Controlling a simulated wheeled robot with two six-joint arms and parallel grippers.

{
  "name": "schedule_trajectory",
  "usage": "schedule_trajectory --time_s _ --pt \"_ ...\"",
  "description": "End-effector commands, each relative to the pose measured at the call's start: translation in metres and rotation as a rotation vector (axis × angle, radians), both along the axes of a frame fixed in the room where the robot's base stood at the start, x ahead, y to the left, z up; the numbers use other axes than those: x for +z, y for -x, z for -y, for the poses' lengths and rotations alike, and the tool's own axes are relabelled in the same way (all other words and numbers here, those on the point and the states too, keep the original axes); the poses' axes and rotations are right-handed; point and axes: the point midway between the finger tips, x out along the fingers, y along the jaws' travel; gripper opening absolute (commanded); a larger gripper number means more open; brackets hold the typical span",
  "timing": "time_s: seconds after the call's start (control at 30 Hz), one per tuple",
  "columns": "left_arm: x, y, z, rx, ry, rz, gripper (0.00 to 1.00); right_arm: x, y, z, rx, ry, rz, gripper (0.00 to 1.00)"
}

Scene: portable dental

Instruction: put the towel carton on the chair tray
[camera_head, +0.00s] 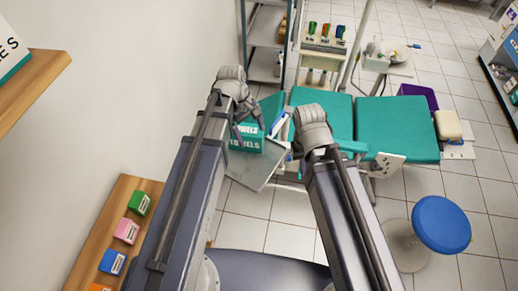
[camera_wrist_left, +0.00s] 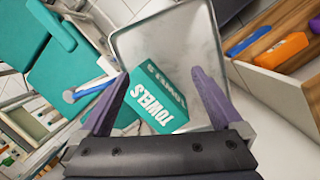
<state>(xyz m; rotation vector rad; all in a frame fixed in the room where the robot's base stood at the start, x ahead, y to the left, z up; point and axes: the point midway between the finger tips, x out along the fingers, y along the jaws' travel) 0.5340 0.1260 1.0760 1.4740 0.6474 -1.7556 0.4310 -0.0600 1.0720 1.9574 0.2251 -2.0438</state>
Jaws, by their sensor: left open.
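The towel carton (camera_head: 246,142) is a teal box with white "TOWELS" lettering. It appears to rest on the grey metal chair tray (camera_head: 252,177). In the left wrist view the carton (camera_wrist_left: 150,101) lies tilted in the picture over the lower part of the tray (camera_wrist_left: 168,38). My left gripper (camera_wrist_left: 162,76) is open, with its purple fingers apart on either side of the carton. In the head view my left gripper (camera_head: 247,124) is just above the carton. My right wrist is right of the tray; its fingertips are mostly hidden.
The teal dental chair (camera_head: 395,125) stretches right behind the tray. A blue stool (camera_head: 441,224) stands at right. A wooden shelf (camera_head: 118,204) with small coloured boxes is at lower left. A white instrument stand (camera_head: 323,44) is behind the chair.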

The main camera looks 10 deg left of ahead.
Motion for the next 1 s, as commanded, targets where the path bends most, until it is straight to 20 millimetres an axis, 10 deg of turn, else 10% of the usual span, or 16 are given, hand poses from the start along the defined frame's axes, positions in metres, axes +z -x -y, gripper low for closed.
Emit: schedule_trajectory --time_s 0.2,0.4,1.0 --pt "-0.005 0.070 0.048 -0.738 -0.142 0.086 1.00 0.000 0.000 0.000 0.000 0.000 0.000 0.00" --pt "-0.005 0.099 0.063 -1.145 -0.212 0.104 1.00 0.000 0.000 0.000 0.000 0.000 0.000 0.00" --pt "-0.022 0.103 0.066 -1.254 -0.228 0.104 1.00 -0.018 0.000 0.000 0.001 0.000 0.000 0.00"
